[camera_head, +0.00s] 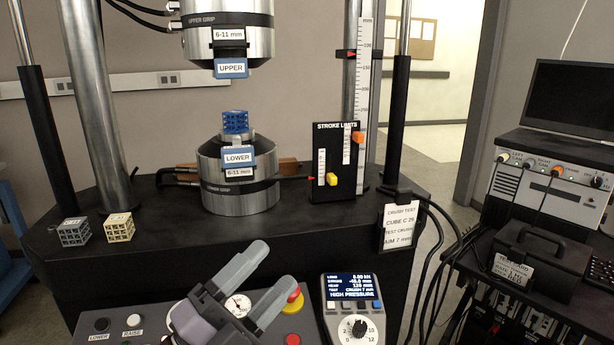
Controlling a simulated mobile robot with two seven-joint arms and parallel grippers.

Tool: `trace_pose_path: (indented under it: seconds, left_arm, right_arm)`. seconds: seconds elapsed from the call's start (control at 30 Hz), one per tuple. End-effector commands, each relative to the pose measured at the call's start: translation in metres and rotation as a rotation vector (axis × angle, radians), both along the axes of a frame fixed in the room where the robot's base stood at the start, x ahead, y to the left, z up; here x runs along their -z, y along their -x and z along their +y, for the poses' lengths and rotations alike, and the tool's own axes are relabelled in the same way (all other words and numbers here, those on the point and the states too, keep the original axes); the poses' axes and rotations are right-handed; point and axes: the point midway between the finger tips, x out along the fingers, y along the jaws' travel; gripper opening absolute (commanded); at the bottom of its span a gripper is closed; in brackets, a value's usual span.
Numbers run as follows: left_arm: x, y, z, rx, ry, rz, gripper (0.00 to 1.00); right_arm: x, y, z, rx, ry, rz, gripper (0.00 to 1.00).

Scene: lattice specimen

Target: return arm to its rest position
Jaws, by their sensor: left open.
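My left gripper (271,268) is at the bottom centre of the head view, in front of the test machine and above its control panel. Its two grey fingers are apart with nothing between them. A blue lattice cube (235,121) sits on top of the lower grip (238,190), below the upper grip (228,45), with a clear gap above it. A grey lattice cube (73,232) and a cream lattice cube (118,227) stand on the left of the black machine table (150,255). My right gripper does not show.
Below the gripper is a panel with buttons (134,320); the gripper partly hides a gauge and a red-yellow button (293,299). A controller with a display (350,287) stands right of it. The stroke-limits board (337,160) and columns rise behind. A toolbox (535,262) sits far right.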

Motion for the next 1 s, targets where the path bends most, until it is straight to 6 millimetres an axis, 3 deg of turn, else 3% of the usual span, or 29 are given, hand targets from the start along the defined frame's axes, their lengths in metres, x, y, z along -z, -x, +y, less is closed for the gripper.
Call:
trace_pose_path:
  seconds: [0.17,0.27,0.37,0.5,0.63,0.8,1.0]
  left_arm:
    - [0.036,-0.019,0.064,-0.260,0.263,0.341,0.63]
    - [0.073,-0.019,0.098,-0.403,0.375,0.551,0.63]
    - [0.117,-0.006,0.128,-0.538,0.466,0.776,0.63]
    - [0.182,0.032,0.159,-0.713,0.553,1.105,0.63]
    - [0.230,0.079,0.173,-0.834,0.588,1.377,0.63]
    - [0.265,0.135,0.179,-0.933,0.593,1.641,0.63]
    - [0.287,0.193,0.179,-1.006,0.572,1.893,0.63]
  right_arm:
    - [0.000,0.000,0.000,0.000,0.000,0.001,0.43]
    - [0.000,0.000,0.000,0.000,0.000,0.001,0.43]
    - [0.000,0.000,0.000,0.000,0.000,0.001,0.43]
    - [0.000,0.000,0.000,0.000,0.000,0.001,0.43]
    - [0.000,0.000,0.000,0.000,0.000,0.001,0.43]
    - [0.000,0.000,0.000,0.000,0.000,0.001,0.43]
    - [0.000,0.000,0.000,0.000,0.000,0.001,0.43]
